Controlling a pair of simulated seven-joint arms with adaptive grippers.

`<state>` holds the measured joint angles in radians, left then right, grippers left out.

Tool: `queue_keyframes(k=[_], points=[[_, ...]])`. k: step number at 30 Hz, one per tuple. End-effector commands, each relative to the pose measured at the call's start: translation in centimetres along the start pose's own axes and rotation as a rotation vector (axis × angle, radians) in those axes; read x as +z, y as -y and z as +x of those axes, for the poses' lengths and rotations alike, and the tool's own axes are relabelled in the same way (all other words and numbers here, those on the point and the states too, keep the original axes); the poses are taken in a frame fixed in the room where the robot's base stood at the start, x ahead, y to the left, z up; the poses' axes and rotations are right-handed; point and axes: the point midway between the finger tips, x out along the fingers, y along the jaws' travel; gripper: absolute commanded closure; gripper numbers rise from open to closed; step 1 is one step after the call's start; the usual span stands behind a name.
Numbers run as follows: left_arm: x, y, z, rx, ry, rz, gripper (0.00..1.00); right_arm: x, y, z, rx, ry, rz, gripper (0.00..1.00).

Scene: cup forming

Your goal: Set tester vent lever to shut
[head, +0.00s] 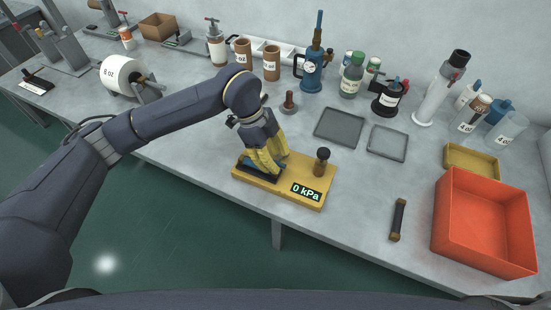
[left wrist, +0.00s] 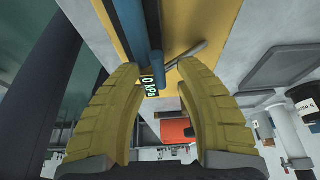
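The tester has a yellow base (head: 290,197) near the table's front edge, with a display (head: 306,191) reading 0 kPa. The display also shows in the left wrist view (left wrist: 150,87). A dark blue part (head: 262,174) lies along the base's left side. My left gripper (head: 268,168) is low over the blue part. Its yellow fingers (left wrist: 158,80) are apart, with nothing clearly clamped. A thin grey lever (left wrist: 188,54) lies slanted just beyond the fingertips; its pivot and setting are unclear.
Two grey trays (head: 340,126) (head: 387,142) lie behind the tester. A small stamp-like tool (head: 289,103) stands behind my gripper. A dark cylinder (head: 398,220) and an orange-red bin (head: 483,238) lie to the right. Bare table separates the tester from the cylinder.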

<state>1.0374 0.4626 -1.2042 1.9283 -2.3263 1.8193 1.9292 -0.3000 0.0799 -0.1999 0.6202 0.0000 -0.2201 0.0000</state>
Motion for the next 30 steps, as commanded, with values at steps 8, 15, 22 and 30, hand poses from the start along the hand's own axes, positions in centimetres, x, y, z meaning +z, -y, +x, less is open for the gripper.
queue_keyframes(k=[8,15,22,30], points=[[0.00,-0.02,0.24,0.001,0.000,0.000,0.66,0.01,-0.01,0.00,0.000,0.000,0.000,0.60],[0.01,-0.02,0.21,0.000,0.000,0.000,0.80,0.01,-0.01,0.00,0.000,0.000,0.000,0.60],[0.01,-0.02,0.19,0.000,0.000,0.000,1.00,0.01,-0.01,0.00,0.000,0.000,0.000,0.60],[0.01,0.00,0.20,0.000,0.000,0.000,1.00,0.01,-0.01,0.00,0.000,0.000,0.000,0.60]])
